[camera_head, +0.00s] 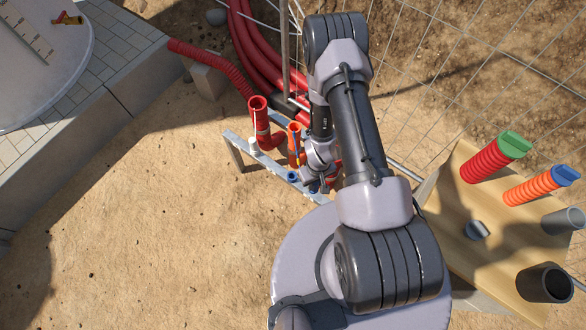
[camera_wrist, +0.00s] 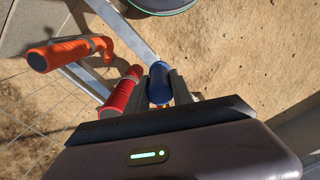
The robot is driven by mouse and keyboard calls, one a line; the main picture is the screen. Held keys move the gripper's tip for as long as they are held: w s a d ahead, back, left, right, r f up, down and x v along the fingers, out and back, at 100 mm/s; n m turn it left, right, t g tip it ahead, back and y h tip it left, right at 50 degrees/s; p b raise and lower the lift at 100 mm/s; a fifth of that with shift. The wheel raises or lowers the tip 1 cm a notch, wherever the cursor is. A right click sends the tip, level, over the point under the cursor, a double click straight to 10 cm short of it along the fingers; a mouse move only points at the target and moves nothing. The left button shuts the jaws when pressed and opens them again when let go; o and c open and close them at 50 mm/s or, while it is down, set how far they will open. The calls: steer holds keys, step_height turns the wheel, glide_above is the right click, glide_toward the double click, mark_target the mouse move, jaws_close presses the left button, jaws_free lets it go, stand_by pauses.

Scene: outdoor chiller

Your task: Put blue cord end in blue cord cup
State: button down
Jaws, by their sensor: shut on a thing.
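My gripper (camera_head: 322,182) is low over the metal rail (camera_head: 235,146), and its fingers (camera_wrist: 160,88) show in the wrist view. They are shut on a short blue cylinder (camera_wrist: 159,76), which appears to be the blue cord end. The fingers hide its lower part, and I cannot see a cord leading from it. A small blue ring-like piece (camera_head: 292,177) sits on the rail left of my gripper in the head view. It may be the blue cord cup, but it is too small to tell.
A red pipe (camera_head: 258,120) and an orange-red pipe (camera_head: 295,143) stand close left of my gripper. A wooden board (camera_head: 450,215) with several tubes lies at right. A wire fence (camera_head: 440,70) stands behind. Sandy ground (camera_head: 120,220) at left is clear.

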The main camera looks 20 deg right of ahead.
steer(key=s+a+f+b, duration=0.1)
steer(key=s+a+f, duration=0.3)
steer(key=f, duration=0.2)
steer(key=shift+w+a+f+b, duration=0.1)
steer(key=shift+w+f+b, duration=0.8)
steer(key=shift+w, duration=1.7)
steer(key=shift+w+a+f+b, duration=0.1)
steer(key=shift+w+f+b, duration=0.85)
steer(key=shift+w, duration=1.65)
steer(key=shift+w+a+f+b, duration=0.1)
steer(key=shift+w+f+b, duration=0.35)
steer(key=shift+w+b, duration=1.5)
steer(key=shift+w+p, duration=0.6)
steer(key=shift+f, duration=0.2)
steer(key=c, duration=1.1)
jaws_free()
